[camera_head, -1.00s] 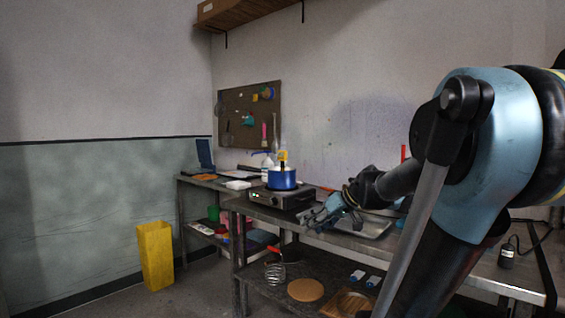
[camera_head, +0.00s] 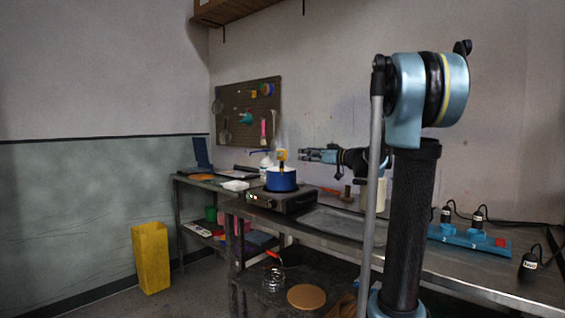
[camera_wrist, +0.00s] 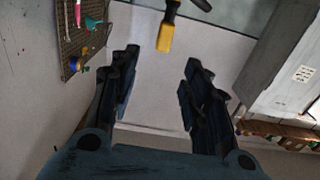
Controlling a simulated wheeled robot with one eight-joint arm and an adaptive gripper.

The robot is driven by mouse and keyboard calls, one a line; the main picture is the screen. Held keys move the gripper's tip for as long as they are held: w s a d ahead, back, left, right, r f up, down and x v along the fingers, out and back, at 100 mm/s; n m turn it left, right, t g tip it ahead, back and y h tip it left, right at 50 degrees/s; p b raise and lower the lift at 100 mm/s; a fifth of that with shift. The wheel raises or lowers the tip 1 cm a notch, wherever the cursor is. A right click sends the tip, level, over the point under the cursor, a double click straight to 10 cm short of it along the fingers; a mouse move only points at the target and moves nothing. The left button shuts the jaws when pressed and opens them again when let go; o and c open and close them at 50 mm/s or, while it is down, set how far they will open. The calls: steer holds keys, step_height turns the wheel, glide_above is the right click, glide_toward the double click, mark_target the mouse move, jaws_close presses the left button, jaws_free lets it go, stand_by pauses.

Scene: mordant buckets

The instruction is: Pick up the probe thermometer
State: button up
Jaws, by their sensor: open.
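A small yellow piece (camera_head: 282,155), which looks like the probe thermometer, stands up above the blue pot (camera_head: 281,180). In the wrist view, a yellow body with a dark end (camera_wrist: 165,38) shows at the top, ahead of the gap between my fingers; I take it for the same thing. Its lower part is hidden or too small to tell. My gripper (camera_head: 303,155) is level with the yellow piece, just right of it, pointing left. In the wrist view my gripper (camera_wrist: 161,58) is open, with nothing between its fingers.
The pot sits on a hot plate (camera_head: 282,201) on the metal bench. A grey tray (camera_head: 340,222) lies to its right. A blue power strip (camera_head: 468,240) with plugs is at the right. A pegboard (camera_head: 248,112) hangs behind. A yellow bin (camera_head: 152,258) stands on the floor.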

mark_target(286, 152)
steer(key=x, duration=1.4)
steer(key=shift+a, duration=0.3)
jaws_close()
